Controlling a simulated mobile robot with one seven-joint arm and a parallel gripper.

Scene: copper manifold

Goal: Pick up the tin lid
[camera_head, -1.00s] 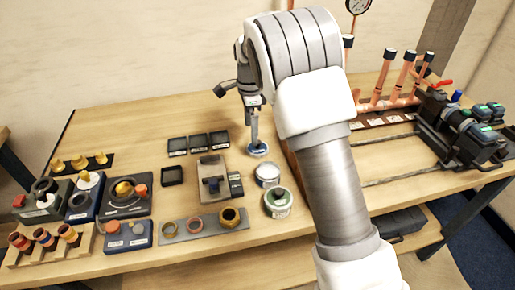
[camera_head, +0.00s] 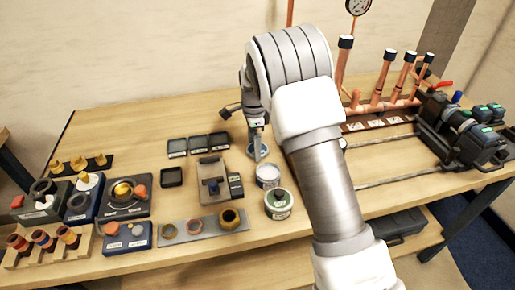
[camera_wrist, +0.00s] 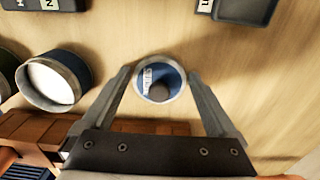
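The tin lid (camera_wrist: 172,70) is a round blue disc with a pale rim, a white label and a dark grey knob. In the wrist view it lies on the wooden bench between my two fingers. My gripper (camera_wrist: 160,72) is open, with a finger on each side of the lid and a small gap showing at either side. In the head view my gripper (camera_head: 258,155) points down at the lid (camera_head: 263,150), which is partly hidden by the fingers.
A white-topped tin (camera_head: 268,172) and a green-labelled tin (camera_head: 278,204) stand close in front of the lid. Small black trays (camera_head: 198,143) lie to the left. The copper manifold (camera_head: 385,102) stands to the right. Bare bench lies behind.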

